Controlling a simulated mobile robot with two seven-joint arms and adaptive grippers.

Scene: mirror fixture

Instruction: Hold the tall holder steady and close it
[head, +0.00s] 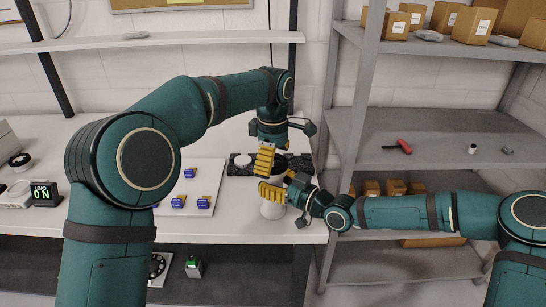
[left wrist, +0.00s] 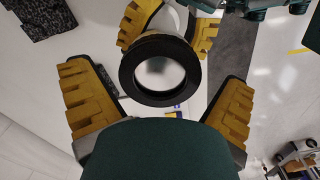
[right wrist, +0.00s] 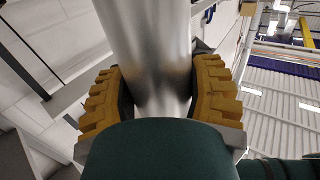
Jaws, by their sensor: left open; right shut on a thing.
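The tall holder is a silvery tube; its lower part (head: 272,210) shows at the workbench's front edge in the head view. In the right wrist view its smooth wall (right wrist: 150,50) stands between the fingers of my right gripper (right wrist: 160,100), which is shut on it. A black ring (left wrist: 128,75) appears at the holder's open end in the left wrist view; whether it is fully seated I cannot tell. My left gripper (left wrist: 158,108) is open around the ring, with a gap on each side. In the head view my left gripper (head: 264,160) is just above my right gripper (head: 271,191).
A white panel with several blue parts (head: 178,201) lies left of the grippers. A dark speckled plate (head: 238,168) lies behind them. A grey shelf unit (head: 440,150) stands close on the right.

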